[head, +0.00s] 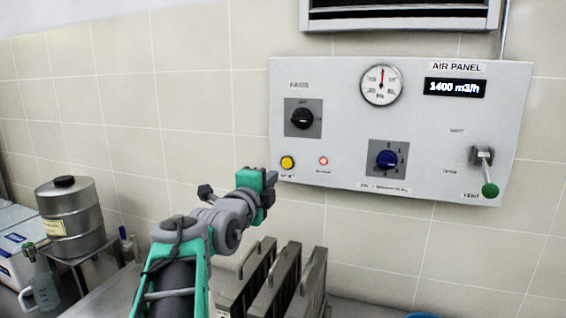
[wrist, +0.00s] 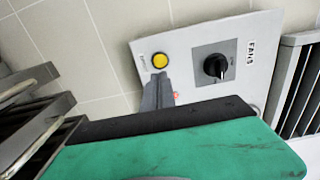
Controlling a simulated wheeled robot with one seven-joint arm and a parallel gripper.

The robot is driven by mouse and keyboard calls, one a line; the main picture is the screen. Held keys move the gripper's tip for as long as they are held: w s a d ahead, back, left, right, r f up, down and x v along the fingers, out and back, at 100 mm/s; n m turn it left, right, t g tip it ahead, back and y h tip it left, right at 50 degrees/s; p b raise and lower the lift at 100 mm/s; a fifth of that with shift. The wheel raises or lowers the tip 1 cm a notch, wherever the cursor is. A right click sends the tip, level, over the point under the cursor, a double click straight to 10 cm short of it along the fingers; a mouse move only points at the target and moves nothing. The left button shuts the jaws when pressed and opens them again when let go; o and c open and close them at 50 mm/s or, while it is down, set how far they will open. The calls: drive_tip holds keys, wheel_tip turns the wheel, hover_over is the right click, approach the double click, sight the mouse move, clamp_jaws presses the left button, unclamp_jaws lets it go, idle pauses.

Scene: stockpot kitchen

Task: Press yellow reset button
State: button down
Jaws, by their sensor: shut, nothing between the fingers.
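The yellow button (head: 287,162) sits at the lower left of the grey air panel (head: 340,130) on the tiled wall. It also shows in the wrist view (wrist: 159,60), unobstructed, just beyond my fingertips. My gripper (head: 273,179) is shut and empty. In the head view its tips are just left of and below the button, near the panel's lower left edge. In the wrist view the grey fingers (wrist: 158,90) point toward the button and a small gap shows between them. I cannot tell how far the tips are from the panel in depth.
A red light (head: 323,161) is right of the button. A black knob (head: 302,118), a blue knob (head: 386,159), a gauge (head: 381,85) and a green-tipped lever (head: 489,189) are also on the panel. Metal filters with handles (head: 275,285) stand below. A steel canister (head: 70,215) is at left.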

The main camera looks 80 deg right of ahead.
sight(287, 164)
drive_tip(key=d+p, duration=0.1)
drive_tip(key=d, duration=0.1)
drive_tip(key=d+p, duration=0.1)
drive_tip(key=d, duration=0.2)
drive_tip(key=d+p, duration=0.1)
drive_tip(key=d, duration=0.2)
drive_tip(key=shift+s+d+r+p, duration=0.1)
drive_tip(key=shift+s+p, duration=0.25)
drive_tip(key=shift+d, duration=0.4)
